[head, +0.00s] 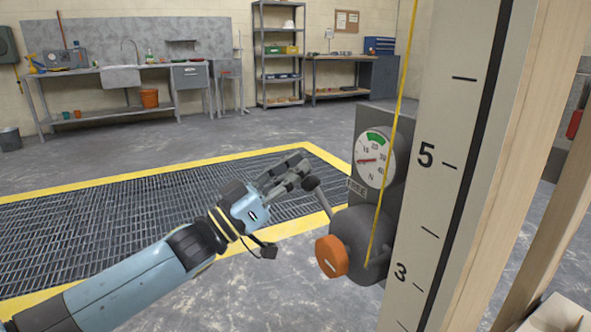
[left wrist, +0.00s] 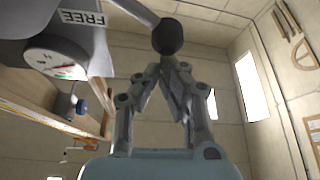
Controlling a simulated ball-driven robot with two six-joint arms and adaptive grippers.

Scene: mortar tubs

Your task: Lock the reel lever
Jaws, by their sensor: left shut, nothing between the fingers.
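The reel lever is a grey rod with a dark ball knob (head: 311,183). It rises up and to the left from the dark reel housing (head: 357,226), which has an orange knob (head: 331,257) at its front. A plate reading FREE (head: 357,188) is beside the lever; it also shows in the left wrist view (left wrist: 82,18). My left gripper (head: 297,168) is shut and empty, close to the ball knob. In the left wrist view the ball knob (left wrist: 167,37) is just beyond the closed fingertips (left wrist: 172,66); I cannot tell whether they touch. My right gripper is out of view.
A dial gauge (head: 374,158) sits above the reel. A yellow line (head: 401,95) runs up from it, beside a tall numbered board (head: 446,150). A floor grating (head: 110,220) with yellow edging lies under my left arm. Benches and shelves stand far back.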

